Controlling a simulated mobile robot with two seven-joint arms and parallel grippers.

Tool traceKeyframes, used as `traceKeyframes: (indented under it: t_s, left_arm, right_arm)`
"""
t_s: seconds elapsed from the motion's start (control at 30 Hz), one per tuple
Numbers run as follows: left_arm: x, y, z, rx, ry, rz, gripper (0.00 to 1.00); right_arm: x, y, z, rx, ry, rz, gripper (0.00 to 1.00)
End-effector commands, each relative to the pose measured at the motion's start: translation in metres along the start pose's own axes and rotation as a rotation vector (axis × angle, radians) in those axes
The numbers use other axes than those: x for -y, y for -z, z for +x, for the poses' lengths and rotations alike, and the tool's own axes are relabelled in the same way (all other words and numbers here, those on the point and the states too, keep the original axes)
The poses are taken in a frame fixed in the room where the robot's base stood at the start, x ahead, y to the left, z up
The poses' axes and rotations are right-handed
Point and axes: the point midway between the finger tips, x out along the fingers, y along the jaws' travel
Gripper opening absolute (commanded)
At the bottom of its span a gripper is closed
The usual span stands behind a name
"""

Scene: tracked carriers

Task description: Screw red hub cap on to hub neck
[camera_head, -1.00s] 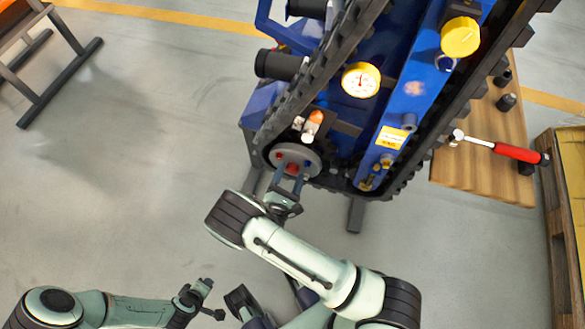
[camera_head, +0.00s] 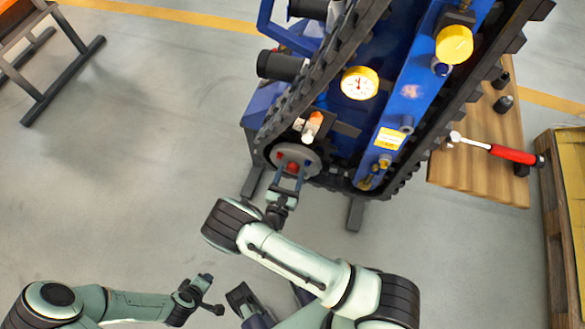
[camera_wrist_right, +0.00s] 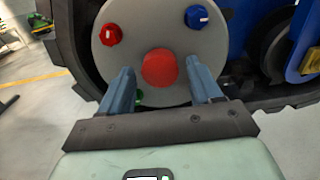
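The red hub cap (camera_wrist_right: 160,68) is a round red piece in front of the middle of the grey wheel disc (camera_wrist_right: 125,50); it also shows in the head view (camera_head: 292,167). The hub neck is hidden behind it, and I cannot tell how far the cap is on. My right gripper (camera_head: 290,170) reaches up to the disc. Its two blue-grey fingers stand either side of the cap in the right wrist view (camera_wrist_right: 160,78), with a visible gap on each side. My left gripper (camera_head: 205,296) hangs at the lower left, away from the carrier; its finger opening is unclear.
Small red (camera_wrist_right: 110,34), blue (camera_wrist_right: 196,17) and green (camera_wrist_right: 138,96) knobs sit around the disc. The blue carrier's black track (camera_head: 300,95) surrounds the wheel. A wooden board (camera_head: 480,175) with a red-handled hammer (camera_head: 513,153) lies at right.

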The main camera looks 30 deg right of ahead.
Motion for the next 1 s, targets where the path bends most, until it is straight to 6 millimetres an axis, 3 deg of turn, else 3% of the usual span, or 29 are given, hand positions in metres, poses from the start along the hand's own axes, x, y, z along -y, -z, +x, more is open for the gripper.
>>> traceKeyframes:
  t_s: [0.03, 0.1, 0.13, 0.37, 0.8, 1.0]
  left_arm:
    - [0.0001, 0.0, 0.0001, 0.0, 0.0, 0.0, 0.43]
    - [0.0001, 0.0, 0.0001, 0.0, 0.0, 0.0, 0.43]
    - [0.0001, 0.0, 0.0001, 0.0, 0.0, 0.0, 0.43]
    - [-0.0001, 0.0001, -0.0002, 0.0, 0.0, 0.0, 0.43]
    - [-0.0005, 0.0005, -0.0016, -0.001, 0.0, 0.0, 0.43]
    - [-0.0004, 0.0004, -0.0013, 0.0, 0.0, 0.0, 0.43]
  right_arm:
    - [0.0001, 0.0, 0.0, 0.0, 0.0, 0.0, 0.45]
    - [0.0001, 0.0, 0.0, 0.0, 0.0, 0.001, 0.23]
    - [0.0001, 0.0, 0.0, 0.0, 0.0, 0.001, 0.2]
    - [0.0002, -0.0001, 0.0001, 0.0, 0.001, 0.035, 0.19]
    - [0.0001, 0.0001, 0.0001, -0.001, 0.001, 0.69, 0.19]
    - [0.0001, 0.0, 0.0, 0.0, 0.0, 0.848, 0.19]
